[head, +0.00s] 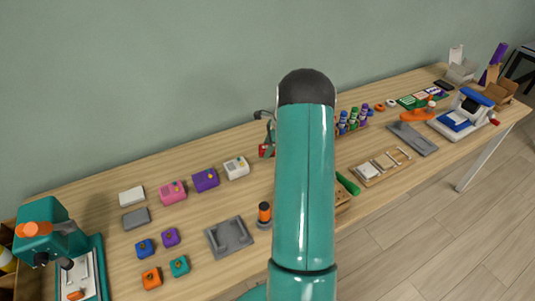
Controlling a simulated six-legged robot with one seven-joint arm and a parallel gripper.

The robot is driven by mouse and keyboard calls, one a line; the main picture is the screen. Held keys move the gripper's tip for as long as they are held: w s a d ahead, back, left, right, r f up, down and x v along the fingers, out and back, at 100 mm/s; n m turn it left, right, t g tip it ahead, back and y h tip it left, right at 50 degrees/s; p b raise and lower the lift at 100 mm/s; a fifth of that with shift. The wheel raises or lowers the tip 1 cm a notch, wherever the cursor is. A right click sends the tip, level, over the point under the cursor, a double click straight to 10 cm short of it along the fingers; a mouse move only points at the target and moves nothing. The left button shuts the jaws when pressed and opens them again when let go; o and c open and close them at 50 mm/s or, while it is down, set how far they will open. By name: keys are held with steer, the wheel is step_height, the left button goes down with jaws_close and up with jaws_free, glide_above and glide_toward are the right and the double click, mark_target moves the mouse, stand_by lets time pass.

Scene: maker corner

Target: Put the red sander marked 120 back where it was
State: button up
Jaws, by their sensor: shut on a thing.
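My gripper (268,125) shows only in part, past the left edge of my teal arm, near the back of the bench. It is shut, fingers down, on a small red block, which fits the red sander (264,151). Most of the red sander is hidden behind my arm, and no 120 mark can be read. I cannot tell whether it touches the bench. It lines up with a row of similar boxy things to its left: a white one (236,168), a purple one (206,180) and a pink one (172,192).
Left of my arm, a grey tray (229,238), an orange-and-black cylinder (264,215) and several small coloured cubes stand on the wooden bench (185,265). A teal machine (55,240) is at far left. Several bottles (353,119) are right of my arm, which hides the middle.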

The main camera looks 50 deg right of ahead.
steer(key=shift+f, duration=1.6)
steer(key=shift+f, duration=0.2)
steer(key=o, duration=0.9)
steer(key=shift+o, duration=0.2)
steer(key=shift+r, duration=0.15)
